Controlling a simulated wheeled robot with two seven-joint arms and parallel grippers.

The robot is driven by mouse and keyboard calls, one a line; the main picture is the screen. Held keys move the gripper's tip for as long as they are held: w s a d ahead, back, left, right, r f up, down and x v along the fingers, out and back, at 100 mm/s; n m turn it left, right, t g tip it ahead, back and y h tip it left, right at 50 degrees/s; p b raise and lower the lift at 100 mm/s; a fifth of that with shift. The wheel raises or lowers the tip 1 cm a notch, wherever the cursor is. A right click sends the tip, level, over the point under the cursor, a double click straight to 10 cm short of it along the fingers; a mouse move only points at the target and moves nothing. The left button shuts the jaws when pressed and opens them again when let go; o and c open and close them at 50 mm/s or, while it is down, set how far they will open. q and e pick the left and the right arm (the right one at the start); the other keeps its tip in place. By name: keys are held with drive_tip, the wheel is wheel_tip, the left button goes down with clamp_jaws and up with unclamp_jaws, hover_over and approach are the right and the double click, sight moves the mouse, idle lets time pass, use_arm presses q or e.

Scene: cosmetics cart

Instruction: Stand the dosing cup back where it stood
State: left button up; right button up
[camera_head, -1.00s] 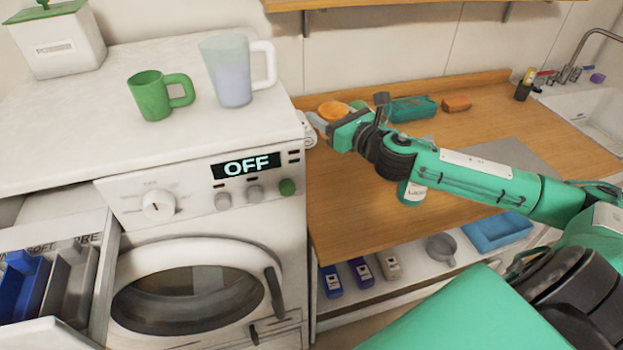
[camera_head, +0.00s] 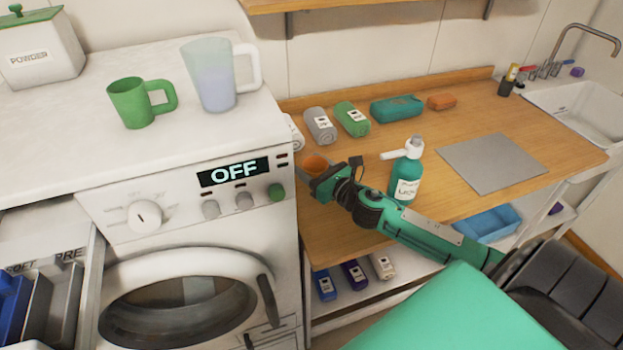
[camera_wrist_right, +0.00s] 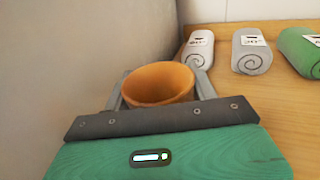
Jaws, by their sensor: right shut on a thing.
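The dosing cup appears to be the small orange cup (camera_head: 316,164), held by my right gripper (camera_head: 314,172) over the left end of the wooden counter (camera_head: 345,238), close to the washing machine's side. In the right wrist view the cup (camera_wrist_right: 160,84) sits upright between the two grey fingers of the gripper (camera_wrist_right: 160,92), its open rim facing up. The jaws are shut on it. The cup's base is hidden, so I cannot tell whether it touches the counter. My left gripper is not in view.
Rolled towels (camera_head: 320,125) lie behind the cup. A green pump bottle (camera_head: 406,172) stands right of my gripper. The washing machine (camera_head: 190,195) rises on the left, with a green mug (camera_head: 130,102) and a translucent jug (camera_head: 211,78) on top. A grey mat (camera_head: 490,163) lies right.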

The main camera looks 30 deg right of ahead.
drive_tip(key=shift+f, duration=2.1)
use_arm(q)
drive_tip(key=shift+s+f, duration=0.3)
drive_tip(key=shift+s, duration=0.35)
use_arm(e)
drive_tip(key=shift+f+b, duration=0.15)
drive_tip(key=shift+b, duration=0.2)
drive_tip(key=o, duration=1)
drive_tip(key=shift+c, duration=0.2)
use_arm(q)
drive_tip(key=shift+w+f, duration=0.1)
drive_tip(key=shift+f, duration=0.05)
